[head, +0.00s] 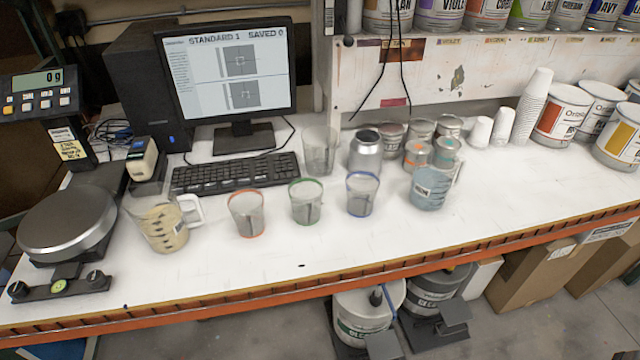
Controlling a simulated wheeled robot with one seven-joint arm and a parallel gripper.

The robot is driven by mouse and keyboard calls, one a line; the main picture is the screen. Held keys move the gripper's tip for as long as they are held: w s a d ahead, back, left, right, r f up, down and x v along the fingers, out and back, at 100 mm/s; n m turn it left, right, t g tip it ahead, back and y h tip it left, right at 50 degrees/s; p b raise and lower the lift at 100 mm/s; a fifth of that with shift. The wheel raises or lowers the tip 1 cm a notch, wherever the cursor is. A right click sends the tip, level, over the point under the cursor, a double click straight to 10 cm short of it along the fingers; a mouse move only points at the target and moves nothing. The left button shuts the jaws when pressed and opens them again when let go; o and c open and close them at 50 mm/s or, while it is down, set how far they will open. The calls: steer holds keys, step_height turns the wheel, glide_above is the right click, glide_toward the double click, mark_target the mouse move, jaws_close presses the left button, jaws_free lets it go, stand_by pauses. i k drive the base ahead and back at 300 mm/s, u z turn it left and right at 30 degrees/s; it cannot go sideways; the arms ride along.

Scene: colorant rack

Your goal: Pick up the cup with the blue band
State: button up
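The cup with the blue band (362,196) stands upright on the white table. It is a translucent grey cup with a blue line around its rim. A cup with a green band (306,203) stands to its left, and a cup with an orange band (247,214) stands further left. The three cups are apart from each other. My gripper does not show in the head view.
A blue-tinted jug (428,190) stands right of the blue-banded cup, and a metal can (366,152) stands behind it. A measuring jug (162,226) and a scale (68,222) are at left. A keyboard (235,172) lies behind. The table front (400,244) is clear.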

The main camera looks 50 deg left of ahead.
mark_target(363, 185)
steer(key=u, duration=1.05)
steer(key=i, duration=0.9)
steer(key=u, duration=0.9)
